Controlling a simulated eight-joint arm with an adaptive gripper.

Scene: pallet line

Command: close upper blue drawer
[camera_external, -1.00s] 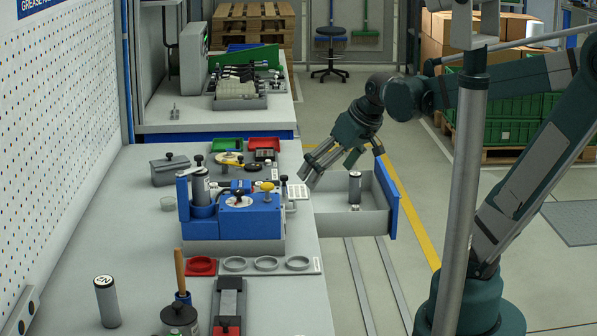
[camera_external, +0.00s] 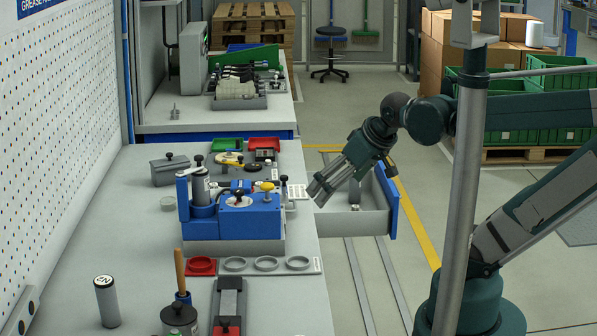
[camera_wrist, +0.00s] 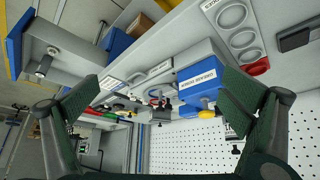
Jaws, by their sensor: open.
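The upper blue drawer (camera_external: 392,200) is pulled out from the right side of the workbench. Its grey walls and blue front show, and a metal cylinder (camera_external: 355,190) stands inside, partly hidden by my arm. In the wrist view the drawer's blue front (camera_wrist: 14,50) is at the upper left, with the cylinder (camera_wrist: 43,65) inside. My gripper (camera_external: 316,194) is open and empty, angled down to the left above the drawer's inner end, near the bench edge. Its two fingers (camera_wrist: 170,95) are spread wide in the wrist view. I cannot tell whether it touches the drawer.
A blue fixture (camera_external: 240,218) stands on the bench left of my gripper. A red ring (camera_external: 201,266) and several grey rings lie in front of it. A metal post (camera_external: 463,180) stands before my arm.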

